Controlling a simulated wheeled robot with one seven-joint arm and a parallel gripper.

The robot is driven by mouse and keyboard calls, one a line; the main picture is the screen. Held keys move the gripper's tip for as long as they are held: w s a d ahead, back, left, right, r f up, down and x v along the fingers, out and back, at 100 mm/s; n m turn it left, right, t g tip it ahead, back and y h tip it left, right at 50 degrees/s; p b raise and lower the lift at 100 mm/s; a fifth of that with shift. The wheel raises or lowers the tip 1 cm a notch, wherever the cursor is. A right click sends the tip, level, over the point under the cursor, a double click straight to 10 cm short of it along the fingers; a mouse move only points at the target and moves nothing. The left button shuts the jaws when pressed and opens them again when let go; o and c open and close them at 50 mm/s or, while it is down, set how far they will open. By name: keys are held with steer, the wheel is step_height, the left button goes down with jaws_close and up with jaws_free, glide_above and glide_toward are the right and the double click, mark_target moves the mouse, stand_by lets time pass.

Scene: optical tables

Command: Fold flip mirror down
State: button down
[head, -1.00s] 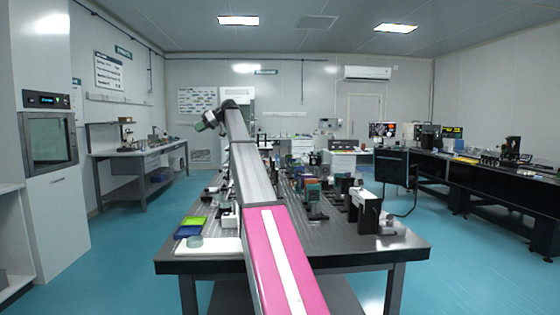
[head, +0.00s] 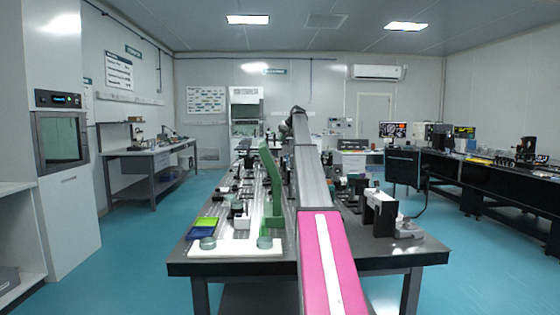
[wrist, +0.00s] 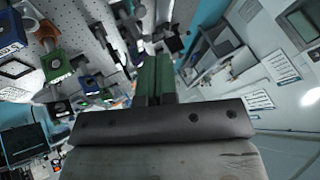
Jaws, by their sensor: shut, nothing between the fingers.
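My gripper (wrist: 156,62) shows in the wrist view as green fingers close together past a dark bar, shut and empty. It points toward a perforated optical table (wrist: 88,14) carrying several small optic mounts. A dark mount (wrist: 171,40) appears just beyond the fingertips; I cannot tell whether they touch. I cannot pick out the flip mirror with certainty among the small parts. In the head view my arm reaches over the table (head: 215,268) and hides part of its middle; the gripper's fingertips cannot be made out there.
A green-topped mount (wrist: 56,66) and a blue box (wrist: 10,34) are at the left of the wrist view. In the head view a black-and-white bracket (head: 379,211) stands at the table's right. A white board (head: 236,246) lies at the near edge. The floor on both sides is clear.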

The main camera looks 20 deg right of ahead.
steer(key=d+f+m+h, duration=0.1)
steer(key=d+f+m, duration=0.1)
steer(key=d, duration=0.4)
steer(key=shift+w+f, duration=0.25)
steer(key=shift+f, duration=0.45)
steer(key=shift+f, duration=0.1)
steer(key=a+r+x, duration=0.1)
steer(key=a+x, duration=0.1)
steer(key=x, duration=1)
steer(key=shift+w+a+f, duration=0.2)
steer(key=shift+a+f, duration=0.05)
steer(key=shift+a, duration=0.1)
steer(key=shift+w+a+r, duration=0.15)
steer(key=shift+a, duration=0.3)
